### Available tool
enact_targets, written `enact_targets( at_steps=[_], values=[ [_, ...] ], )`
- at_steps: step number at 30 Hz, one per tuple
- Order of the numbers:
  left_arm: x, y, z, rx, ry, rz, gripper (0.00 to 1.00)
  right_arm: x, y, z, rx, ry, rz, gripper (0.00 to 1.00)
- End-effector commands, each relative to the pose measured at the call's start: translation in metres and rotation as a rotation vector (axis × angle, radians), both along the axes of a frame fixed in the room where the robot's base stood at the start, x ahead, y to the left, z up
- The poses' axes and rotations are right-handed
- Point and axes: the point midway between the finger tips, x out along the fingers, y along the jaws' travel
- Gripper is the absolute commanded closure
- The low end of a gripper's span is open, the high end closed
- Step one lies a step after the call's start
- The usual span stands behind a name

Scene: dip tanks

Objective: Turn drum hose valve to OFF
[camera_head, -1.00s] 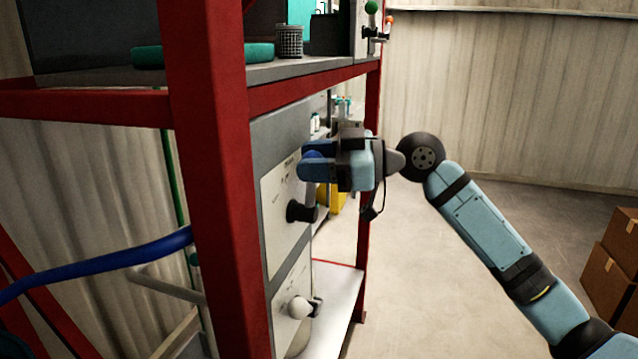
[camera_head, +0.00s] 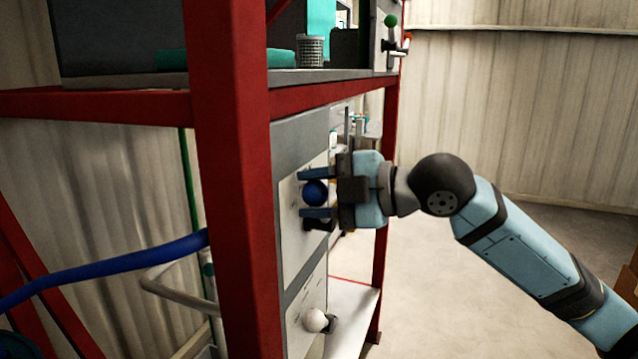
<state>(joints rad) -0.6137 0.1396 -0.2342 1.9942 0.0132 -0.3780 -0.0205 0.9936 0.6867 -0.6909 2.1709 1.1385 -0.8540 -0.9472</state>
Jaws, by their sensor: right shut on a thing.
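A pale valve panel (camera_head: 291,240) is fixed to the grey cabinet behind the red post. A round blue knob (camera_head: 315,193) sticks out from its upper part. My right gripper (camera_head: 316,193) reaches in from the right, one finger above the blue knob and one below, and is shut on it. A dark handle (camera_head: 320,225) lies just under the lower finger and is partly hidden by it. A white knob (camera_head: 316,320) is on the lower panel. The panel lettering is too small to read, so I cannot tell which knob is the drum hose valve. My left gripper is out of view.
A red post (camera_head: 232,200) stands close left of the panel. A blue hose (camera_head: 110,264) runs in from the left behind it.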

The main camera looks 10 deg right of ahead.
Motion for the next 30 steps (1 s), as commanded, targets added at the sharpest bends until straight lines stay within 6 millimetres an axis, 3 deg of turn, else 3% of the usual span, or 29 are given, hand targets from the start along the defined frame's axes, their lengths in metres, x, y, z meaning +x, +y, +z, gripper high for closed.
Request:
enact_targets(
  at_steps=[12,28,29,30],
  values=[
    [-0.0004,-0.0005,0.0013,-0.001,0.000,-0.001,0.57,-0.0064,0.0035,-0.0060,-0.099,-0.158,-0.010,1.00],
    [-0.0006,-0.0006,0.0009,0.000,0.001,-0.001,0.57,-0.0079,0.0046,-0.0082,-0.111,-0.173,-0.008,1.00],
    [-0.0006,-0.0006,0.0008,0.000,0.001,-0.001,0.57,-0.0079,0.0046,-0.0082,-0.111,-0.172,-0.008,0.54],
    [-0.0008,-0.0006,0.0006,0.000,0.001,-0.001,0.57,-0.0079,0.0047,-0.0084,-0.111,-0.172,-0.007,0.45]
  ],
)
